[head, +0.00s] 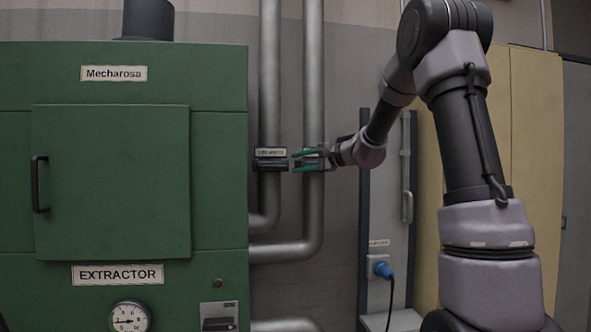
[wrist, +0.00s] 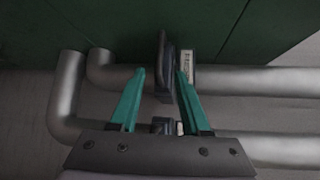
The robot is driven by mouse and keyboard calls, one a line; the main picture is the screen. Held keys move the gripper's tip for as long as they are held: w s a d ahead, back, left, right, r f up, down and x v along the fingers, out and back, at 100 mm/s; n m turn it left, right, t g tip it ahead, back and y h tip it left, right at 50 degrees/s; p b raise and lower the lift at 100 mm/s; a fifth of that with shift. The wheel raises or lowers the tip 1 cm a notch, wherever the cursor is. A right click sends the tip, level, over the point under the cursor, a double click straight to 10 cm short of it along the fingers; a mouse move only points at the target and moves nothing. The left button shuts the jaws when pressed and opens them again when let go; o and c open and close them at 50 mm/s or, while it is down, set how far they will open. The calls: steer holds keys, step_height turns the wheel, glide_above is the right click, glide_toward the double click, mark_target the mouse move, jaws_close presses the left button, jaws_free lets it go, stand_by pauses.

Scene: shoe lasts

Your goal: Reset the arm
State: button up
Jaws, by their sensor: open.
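My arm (head: 470,140) rises on the right of the head view and bends over, its forearm reaching left toward the pipes. My gripper (head: 291,160) has teal fingers and is open, pointing left at a dark handle (head: 270,165) on the pipes. In the wrist view my gripper (wrist: 160,75) shows its two fingers spread apart, with the dark handle (wrist: 166,65) between them. I cannot tell whether the fingers touch it. A small white label (wrist: 187,70) lies beside the handle, partly behind the right finger.
A green extractor cabinet (head: 110,180) with a closed door stands at the left. Grey pipes (head: 314,90) run down the wall. A blue plug (head: 383,269) with a cable sits in a socket low behind my arm. Tan cabinets (head: 537,150) stand at the right.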

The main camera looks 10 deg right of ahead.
steer(key=s+a+f+n+g+h, duration=0.2)
steer(key=s+n+g+h, duration=0.15)
steer(key=s, duration=1.65)
steer(key=s+d+f+n+h, duration=0.1)
steer(key=s+d+f+h, duration=0.2)
steer(key=s, duration=0.5)
steer(key=s+d+f+n+h, duration=0.2)
steer(key=s+d, duration=0.4)
steer(key=s, duration=0.3)
steer(key=shift+s+f+h, duration=0.25)
steer(key=shift+f+h, duration=0.3)
steer(key=shift+f, duration=0.4)
